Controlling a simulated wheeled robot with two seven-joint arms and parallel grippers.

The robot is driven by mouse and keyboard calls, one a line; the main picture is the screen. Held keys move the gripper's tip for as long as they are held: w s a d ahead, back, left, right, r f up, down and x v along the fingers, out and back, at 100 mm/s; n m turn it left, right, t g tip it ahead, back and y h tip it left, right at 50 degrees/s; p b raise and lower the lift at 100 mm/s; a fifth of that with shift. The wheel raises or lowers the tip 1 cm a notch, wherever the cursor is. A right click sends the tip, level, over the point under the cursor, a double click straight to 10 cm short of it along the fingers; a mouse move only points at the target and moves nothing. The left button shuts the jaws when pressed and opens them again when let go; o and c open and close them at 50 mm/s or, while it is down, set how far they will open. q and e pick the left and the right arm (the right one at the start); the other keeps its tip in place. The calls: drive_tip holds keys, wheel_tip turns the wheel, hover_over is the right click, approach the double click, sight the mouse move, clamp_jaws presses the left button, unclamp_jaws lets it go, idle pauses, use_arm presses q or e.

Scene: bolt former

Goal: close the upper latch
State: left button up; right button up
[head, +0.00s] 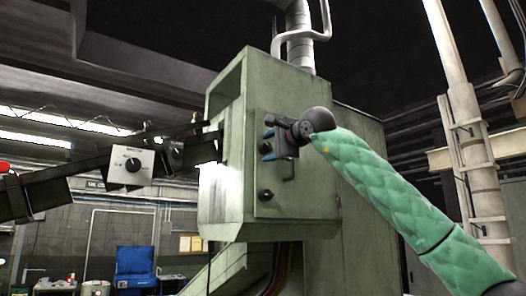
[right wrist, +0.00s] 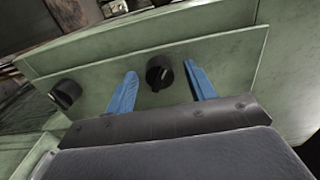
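The upper latch (right wrist: 159,72) is a round black knob with a raised grip on the green cabinet door (right wrist: 110,62). My right gripper (right wrist: 162,88) is open, with one blue finger on each side of this latch and a visible gap on both sides. In the head view the right gripper (head: 267,144) is at the upper part of the cabinet door (head: 300,200) and largely hides the upper latch. The lower latch (head: 265,195) is a similar black knob below it; it also shows at the left of the right wrist view (right wrist: 67,93). My left gripper is not in view.
A dark beam (head: 90,180) with a grey switch box (head: 131,167) extends left of the cabinet. Pale pipes (head: 480,160) stand at the right. A blue bin (head: 135,265) is in the background.

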clamp_jaws()
drive_tip(key=shift+r+n+p, duration=0.1)
drive_tip(key=shift+n+p, duration=0.4)
drive_tip(key=shift+n, duration=0.1)
drive_tip(key=n+p, duration=0.1)
drive_tip(key=n, duration=0.1)
drive_tip(key=shift+n, duration=0.4)
drive_tip(key=shift+n+p, duration=0.55)
drive_tip(key=shift+n, duration=0.15)
drive_tip(key=shift+n+p, duration=0.35)
drive_tip(key=shift+n, duration=0.85)
drive_tip(key=shift+o, duration=1.3)
unclamp_jaws()
drive_tip(key=shift+f, duration=0.2)
